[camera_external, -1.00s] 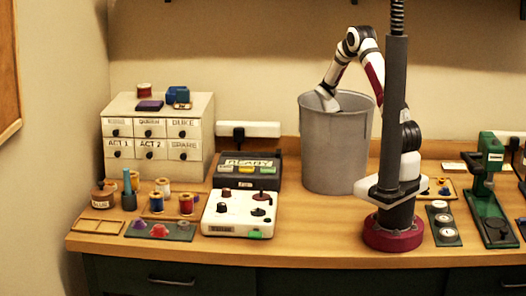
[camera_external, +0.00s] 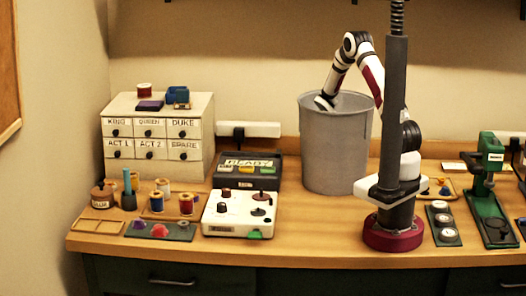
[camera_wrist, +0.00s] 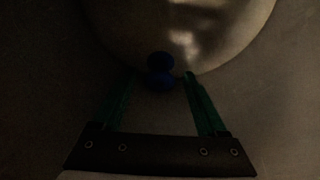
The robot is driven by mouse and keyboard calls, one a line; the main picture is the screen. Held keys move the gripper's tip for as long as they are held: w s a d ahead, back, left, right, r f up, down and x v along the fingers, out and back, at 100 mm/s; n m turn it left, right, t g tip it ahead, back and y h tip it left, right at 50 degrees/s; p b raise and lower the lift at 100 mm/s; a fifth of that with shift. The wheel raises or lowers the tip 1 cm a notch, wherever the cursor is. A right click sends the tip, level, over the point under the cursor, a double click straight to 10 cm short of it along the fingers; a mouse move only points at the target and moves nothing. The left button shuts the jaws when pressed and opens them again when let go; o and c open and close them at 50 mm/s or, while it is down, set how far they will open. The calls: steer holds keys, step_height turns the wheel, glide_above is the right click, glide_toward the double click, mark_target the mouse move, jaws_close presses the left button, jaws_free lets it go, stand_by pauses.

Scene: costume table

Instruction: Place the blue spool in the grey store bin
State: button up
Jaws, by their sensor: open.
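The grey store bin (camera_external: 337,150) stands upright behind the middle of the table in the external view. My arm reaches over its rim, and my gripper is hidden inside it there. In the wrist view my gripper (camera_wrist: 160,82) is open, with its two green fingers apart. A dark blue spool (camera_wrist: 160,72) shows between and just past the fingertips, with gaps on both sides. Behind it is the bin's lit, rounded inner surface (camera_wrist: 215,25). The view is dark, and I cannot tell whether the spool rests on the bin floor.
A spool with blue thread (camera_external: 157,202) and a red one (camera_external: 186,204) stand at the left. A drawer cabinet (camera_external: 158,160) is behind them. A white control box (camera_external: 237,222) and a dark ready box (camera_external: 247,170) sit left of the bin. A green press (camera_external: 487,185) is at right.

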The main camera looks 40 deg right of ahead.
step_height(320, 180, up, 10)
steer(key=w, duration=0.1)
steer(key=shift+a, duration=0.15)
steer(key=shift+f, duration=0.15)
steer(key=w+a+r+n+t+h, duration=0.1)
steer(key=a+r+n+t, duration=0.2)
steer(key=r, duration=0.5)
steer(key=w+a+r+n+t+h, duration=0.1)
steer(key=w+a+r+n+t, duration=0.15)
steer(key=r, duration=0.65)
steer(key=s+a+n+t, duration=0.1)
steer(key=n, duration=0.1)
steer(key=s+a+r+n+y, duration=0.1)
steer(key=a, duration=0.1)
steer(key=s+a+n+t, duration=0.1)
steer(key=a+n, duration=0.1)
steer(key=shift+s+r+n+t+y, duration=0.25)
steer(key=shift+r+n+t+y, duration=0.05)
steer(key=shift+r+n+t, duration=0.1)
steer(key=s+a+f+n+g+y, duration=0.1)
steer(key=s+a+f+n+g, duration=0.1)
steer(key=s+n, duration=0.5)
steer(key=s+a+f+n+g+y, duration=0.2)
steer(key=s+a+f+n, duration=0.2)
steer(key=s, duration=0.7)
step_height(320, 180, down, 2)
steer(key=n, duration=0.4)
steer(key=shift+f, duration=0.25)
steer(key=shift+n, duration=0.25)
